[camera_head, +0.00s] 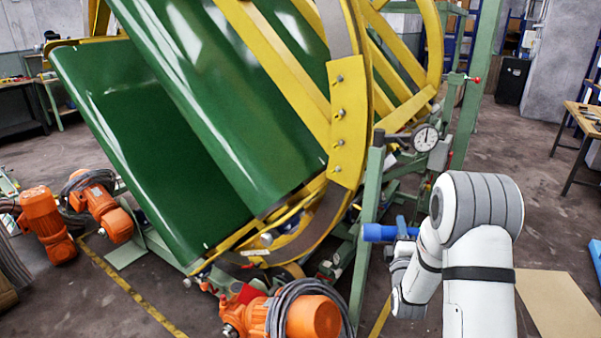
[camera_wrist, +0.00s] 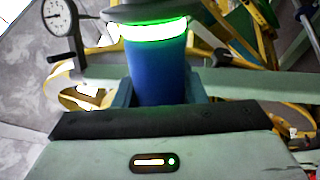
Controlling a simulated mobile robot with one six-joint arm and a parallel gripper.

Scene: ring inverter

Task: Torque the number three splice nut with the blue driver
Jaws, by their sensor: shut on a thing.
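The blue driver (camera_head: 378,233) is held roughly level in the head view, its free end toward the left. My gripper (camera_head: 405,234) is shut on its body. In the wrist view, the driver (camera_wrist: 155,72) stands between the two fingers of my gripper (camera_wrist: 158,92), with a lit green ring (camera_wrist: 153,29) near its far end. The yellow splice plate (camera_head: 348,125) carries a column of several nuts, including this one (camera_head: 340,113). I see no numbers, so I cannot tell which is number three. The driver is below and right of the plate, apart from the nuts.
A green post (camera_head: 367,235) with a dial gauge (camera_head: 425,138) stands close to the driver. The yellow ring and green panels (camera_head: 180,160) fill the left. Orange motors (camera_head: 313,316) stand low down. A tan board (camera_head: 556,302) lies at right.

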